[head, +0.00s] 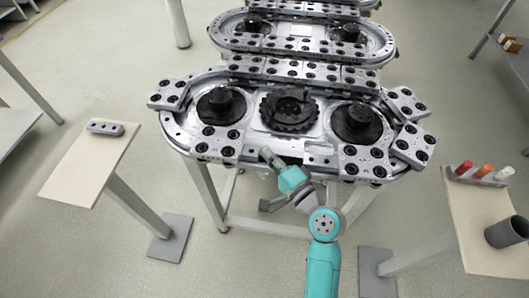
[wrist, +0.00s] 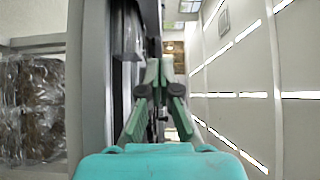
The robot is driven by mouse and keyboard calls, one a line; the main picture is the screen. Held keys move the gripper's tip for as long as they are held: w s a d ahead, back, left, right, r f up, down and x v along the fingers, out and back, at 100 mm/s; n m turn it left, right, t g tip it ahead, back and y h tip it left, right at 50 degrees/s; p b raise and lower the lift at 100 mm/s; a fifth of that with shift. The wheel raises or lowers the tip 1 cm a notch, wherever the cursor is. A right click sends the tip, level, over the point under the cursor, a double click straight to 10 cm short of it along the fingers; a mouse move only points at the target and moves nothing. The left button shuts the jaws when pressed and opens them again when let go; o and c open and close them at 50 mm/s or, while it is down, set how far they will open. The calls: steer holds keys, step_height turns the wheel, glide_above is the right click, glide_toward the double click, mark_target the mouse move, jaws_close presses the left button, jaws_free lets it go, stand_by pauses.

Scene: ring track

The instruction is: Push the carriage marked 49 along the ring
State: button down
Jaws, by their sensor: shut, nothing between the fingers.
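The near ring track (head: 178,138) is a metal oval on a stand, with several grey carriages bearing black round inserts around its rim. No number can be read on any carriage, so I cannot tell which one is marked 49. One carriage (head: 219,142) sits at the front left and another (head: 362,161) at the front right, with a gap between them. My gripper (head: 265,153) is shut and empty at the ring's front edge, in that gap. In the wrist view its fingers (wrist: 155,72) come together beside a metal edge; I cannot tell whether they touch it.
A second ring track (head: 224,40) stands behind. A small table (head: 80,180) at left holds a grey block (head: 113,129). A table (head: 462,212) at right holds coloured cylinders (head: 484,171) and a dark cup (head: 507,232). Floor shows between the stands.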

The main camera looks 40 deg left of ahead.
steer(key=v, duration=0.9)
steer(key=s+d+f+m+t+h, duration=0.1)
steer(key=s+d+f+t+h, duration=0.2)
steer(key=d+f, duration=0.35)
steer(key=s+d+f+m+t+h, duration=0.1)
steer(key=s+d+f+t+h, duration=0.2)
steer(key=d, duration=0.6)
steer(key=s+d+f+m+t+h, duration=0.1)
steer(key=s+d+f+t+h, duration=0.1)
steer(key=d+f+h, duration=0.45)
steer(key=s+d+r+n+t+h, duration=0.1)
steer(key=s+d+r+n+h, duration=0.2)
steer(key=s+d, duration=0.8)
steer(key=s+d+r+n+t+h, duration=0.1)
steer(key=s+d+r, duration=0.3)
steer(key=s+r, duration=0.4)
steer(key=shift+r+n+h, duration=0.2)
steer(key=shift+n+h, duration=0.25)
steer(key=shift+n, duration=0.45)
